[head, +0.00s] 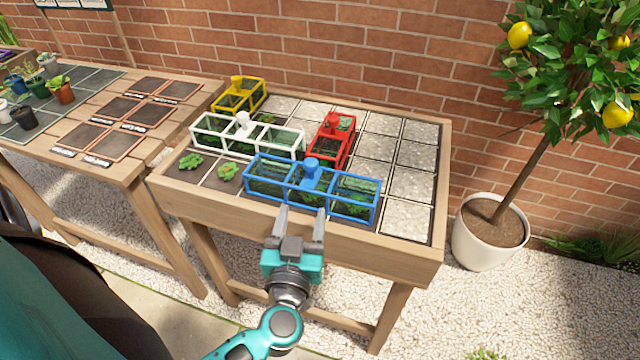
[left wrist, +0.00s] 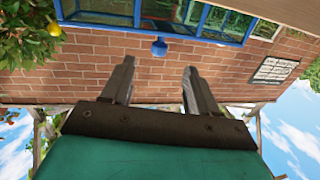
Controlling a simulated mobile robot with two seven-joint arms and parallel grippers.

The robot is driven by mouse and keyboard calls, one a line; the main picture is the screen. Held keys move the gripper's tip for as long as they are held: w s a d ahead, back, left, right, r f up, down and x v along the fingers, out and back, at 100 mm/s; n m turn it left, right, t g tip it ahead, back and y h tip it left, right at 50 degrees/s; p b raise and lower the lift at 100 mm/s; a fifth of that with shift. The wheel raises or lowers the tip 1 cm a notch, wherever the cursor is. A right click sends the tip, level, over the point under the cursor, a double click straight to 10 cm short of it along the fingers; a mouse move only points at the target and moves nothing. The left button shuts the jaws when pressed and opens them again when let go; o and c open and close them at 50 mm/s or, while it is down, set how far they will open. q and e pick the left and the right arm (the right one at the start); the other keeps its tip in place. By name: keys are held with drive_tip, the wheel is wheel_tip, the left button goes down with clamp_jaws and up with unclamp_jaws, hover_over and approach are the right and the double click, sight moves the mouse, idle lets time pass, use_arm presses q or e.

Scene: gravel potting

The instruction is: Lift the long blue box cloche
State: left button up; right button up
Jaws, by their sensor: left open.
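The long blue box cloche (head: 349,207) has a blue frame, clear panes and a round blue knob on top. It sits at the front of the planting table over green plants. My left gripper (head: 302,213) is open and empty, just in front of the cloche, with its fingers pointing toward it. In the left wrist view the cloche (left wrist: 170,36) shows at the top with its knob, beyond the two spread fingers (left wrist: 157,75). The knob is not between the fingers. My right gripper does not show.
Gravel squares (head: 409,186) fill the right of the table (head: 420,258). A potted lemon tree (head: 490,232) stands to the right.

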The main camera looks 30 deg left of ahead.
sight(311, 173)
use_arm(q)
drive_tip(key=b+x, duration=0.1)
drive_tip(key=x, duration=1.1)
drive_tip(key=shift+w+a, duration=0.25)
drive_tip(key=shift+w, duration=0.1)
clamp_jaws()
